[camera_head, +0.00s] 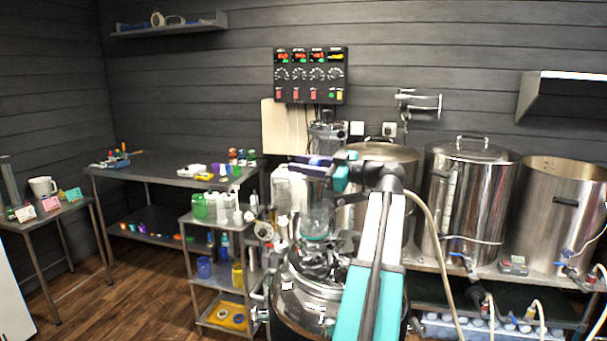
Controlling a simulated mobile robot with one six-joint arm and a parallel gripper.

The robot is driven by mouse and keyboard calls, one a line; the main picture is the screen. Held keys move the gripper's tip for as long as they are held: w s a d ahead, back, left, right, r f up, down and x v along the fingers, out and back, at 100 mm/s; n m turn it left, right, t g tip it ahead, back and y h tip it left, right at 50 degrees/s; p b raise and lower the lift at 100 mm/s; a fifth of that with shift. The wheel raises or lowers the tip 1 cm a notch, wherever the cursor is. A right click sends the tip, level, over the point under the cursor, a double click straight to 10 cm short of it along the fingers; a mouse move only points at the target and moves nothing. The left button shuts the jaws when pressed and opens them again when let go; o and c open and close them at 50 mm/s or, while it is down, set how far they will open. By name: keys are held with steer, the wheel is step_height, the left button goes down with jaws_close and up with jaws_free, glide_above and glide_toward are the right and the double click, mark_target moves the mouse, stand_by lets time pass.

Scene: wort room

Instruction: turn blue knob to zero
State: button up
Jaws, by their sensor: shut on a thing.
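The black control panel (311,75) hangs on the back wall, with several lit displays, a row of dials and red switches below them. No dial on it reads clearly as blue at this size. My gripper (308,164) is at the end of my teal and white arm, left of the wrist, in front of the clear column and below the panel. It is shut on a small blue-purple piece whose shape is hard to make out. I cannot tell whether this is the blue knob, nor read any pointer.
A shiny steel vessel (302,290) stands below my gripper. Large steel pots (468,200) with a hose line the right. A three-tier cart (222,268) with bottles and a bench (165,173) stand left. Wood floor is open at the lower left.

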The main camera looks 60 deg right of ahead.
steer(key=shift+s+a+r+n+g+y+b, duration=0.1)
steer(key=shift+a+n+g+y+b, duration=0.15)
steer(key=shift+n+y+b, duration=0.7)
steer(key=shift+a+n+g+y+b, duration=0.15)
steer(key=shift+n+g+y+b, duration=0.3)
steer(key=shift+y+b, duration=0.75)
steer(key=shift+a+n+y, duration=0.15)
steer(key=shift+n+y, duration=0.15)
steer(key=shift+y, duration=0.15)
steer(key=o, duration=1.1)
steer(key=shift+c, duration=0.2)
steer(key=shift+s, duration=0.15)
steer(key=b+v, duration=0.1)
steer(key=v, duration=1.2)
steer(key=shift+s, duration=0.35)
